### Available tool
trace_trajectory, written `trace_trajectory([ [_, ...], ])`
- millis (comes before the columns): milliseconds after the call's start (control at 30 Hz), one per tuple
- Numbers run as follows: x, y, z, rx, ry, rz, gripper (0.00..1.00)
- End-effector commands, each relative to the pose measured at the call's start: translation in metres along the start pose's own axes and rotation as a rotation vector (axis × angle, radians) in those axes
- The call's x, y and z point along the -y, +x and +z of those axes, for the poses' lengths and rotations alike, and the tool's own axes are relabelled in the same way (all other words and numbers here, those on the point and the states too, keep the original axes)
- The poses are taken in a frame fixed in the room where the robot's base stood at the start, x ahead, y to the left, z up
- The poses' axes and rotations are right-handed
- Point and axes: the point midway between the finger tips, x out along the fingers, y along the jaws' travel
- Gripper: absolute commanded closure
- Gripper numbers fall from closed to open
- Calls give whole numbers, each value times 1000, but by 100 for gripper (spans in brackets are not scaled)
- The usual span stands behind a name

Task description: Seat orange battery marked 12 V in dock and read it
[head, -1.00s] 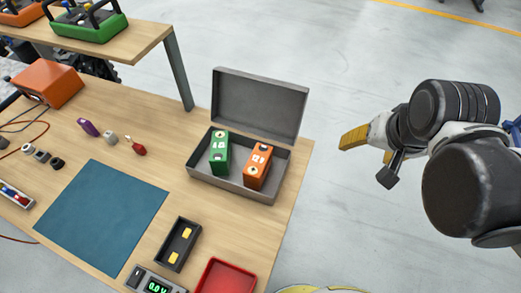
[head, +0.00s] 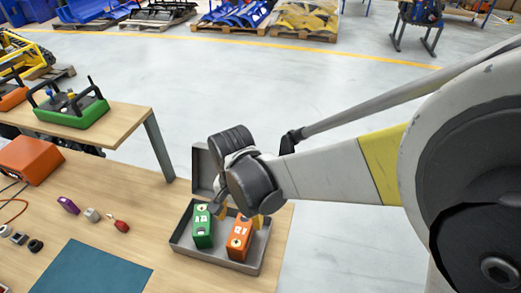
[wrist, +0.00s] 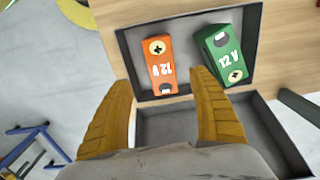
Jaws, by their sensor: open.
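The orange battery (head: 239,241) stands in the open grey case (head: 178,241), to the right of a green battery (head: 203,230). In the wrist view the orange battery (wrist: 160,62) shows a "12 V" mark and round terminals. The green battery (wrist: 222,55) there is also marked 12 V. My gripper (head: 240,214) is over the case, its yellow fingers open and empty. In the wrist view the fingers (wrist: 160,82) point toward the orange battery, apart from it, with the left finger outside the case's edge. The dock is out of view now.
The case's raised lid (head: 201,170) stands behind my gripper, partly hidden by it. A teal mat (head: 95,270), a red-tipped item (head: 118,224) and an orange box (head: 30,160) lie left on the bench. A shelf (head: 135,120) with a green carrier stands behind.

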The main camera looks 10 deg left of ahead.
Motion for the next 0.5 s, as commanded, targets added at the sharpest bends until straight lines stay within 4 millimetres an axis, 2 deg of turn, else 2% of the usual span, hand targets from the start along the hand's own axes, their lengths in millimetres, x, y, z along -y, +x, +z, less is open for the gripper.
trace_trajectory([
  [33, 0, 13, 0, 0, 0, 0, 30],
  [100, 0, 25, 0, 0, 0, -1, 30],
  [367, 0, 44, -1, -1, -1, -1, 30],
  [500, 2, 63, -1, -1, -1, -1, 30],
])
